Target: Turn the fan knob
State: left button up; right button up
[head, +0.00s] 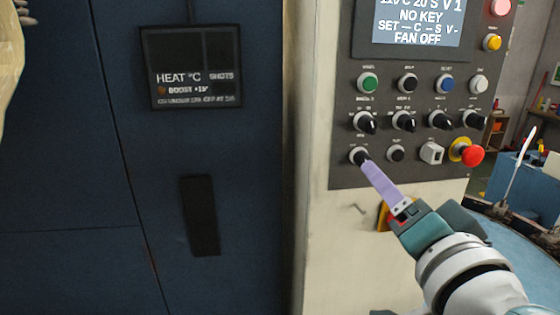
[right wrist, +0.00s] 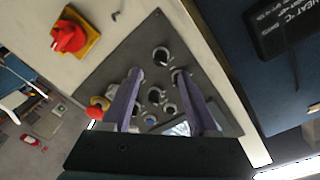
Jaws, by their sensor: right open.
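A dark control panel (head: 340,115) on a pale cabinet carries several black rotary knobs; their labels are too small to read. The display (head: 420,20) above them reads "FAN OFF". My right gripper (head: 366,165) has purple fingers and points at the lower-left black knob (head: 359,155), partly covering it. In the right wrist view the gripper (right wrist: 158,75) is open, its fingers apart, with a knob (right wrist: 160,55) just beyond the fingertips. I cannot tell whether the fingers touch the knob.
A red emergency button (head: 472,156) sits right of the knobs. A red switch on a yellow plate (right wrist: 68,38) is on the cabinet below the panel. Coloured push buttons (head: 446,84) line the panel. A blue machine door with a black handle (head: 200,215) stands to the left.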

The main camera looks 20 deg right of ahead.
aim_at(364, 161)
jog(key=x, duration=0.6)
jog(key=shift+w, duration=0.15)
jog(key=shift+c, duration=0.2)
grip_shut()
